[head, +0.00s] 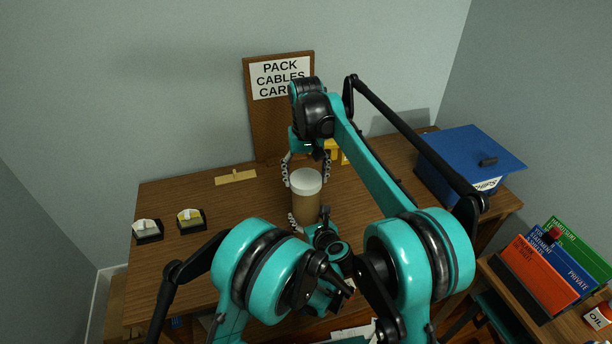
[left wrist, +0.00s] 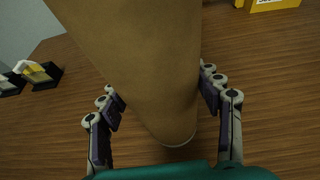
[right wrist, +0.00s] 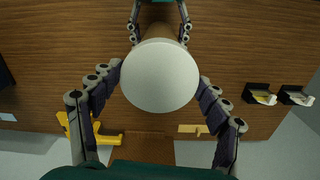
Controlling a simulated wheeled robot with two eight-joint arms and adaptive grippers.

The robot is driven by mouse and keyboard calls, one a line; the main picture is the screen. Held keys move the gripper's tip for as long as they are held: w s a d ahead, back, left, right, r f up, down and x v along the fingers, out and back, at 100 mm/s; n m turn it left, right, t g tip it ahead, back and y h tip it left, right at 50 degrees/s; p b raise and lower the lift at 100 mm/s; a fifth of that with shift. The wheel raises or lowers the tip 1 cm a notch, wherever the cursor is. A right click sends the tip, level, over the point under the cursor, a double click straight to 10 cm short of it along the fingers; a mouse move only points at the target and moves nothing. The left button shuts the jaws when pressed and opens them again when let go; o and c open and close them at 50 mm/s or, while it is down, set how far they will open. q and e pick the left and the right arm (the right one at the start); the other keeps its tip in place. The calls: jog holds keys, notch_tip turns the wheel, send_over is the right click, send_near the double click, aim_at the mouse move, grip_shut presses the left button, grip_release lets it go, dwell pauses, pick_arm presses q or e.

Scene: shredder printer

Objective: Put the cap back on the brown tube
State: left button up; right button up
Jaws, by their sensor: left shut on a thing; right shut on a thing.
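The brown tube (head: 306,210) stands upright near the middle of the wooden table. Its white cap (head: 306,177) is at the tube's top end, in line with it; I cannot tell whether it is fully seated. My right gripper (head: 307,181) reaches down from above, shut on the cap, which fills the space between its fingers in the right wrist view (right wrist: 160,76). My left gripper (head: 309,222) is shut around the lower part of the tube. In the left wrist view the brown tube (left wrist: 150,60) runs between the left fingers.
A wooden board (head: 262,125) with a sign stands behind the tube. A yellow object (right wrist: 85,130) lies near it. A wooden strip (head: 236,177) and two small dark holders (head: 147,231) (head: 191,221) are to the left. A blue box (head: 470,160) sits at the right.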

jog(key=shift+f, duration=0.45)
jog(key=o, duration=1)
notch_tip(320, 180, up, 12)
pick_arm(q)
jog(key=o, duration=1.8)
jog(key=shift+c, duration=0.2)
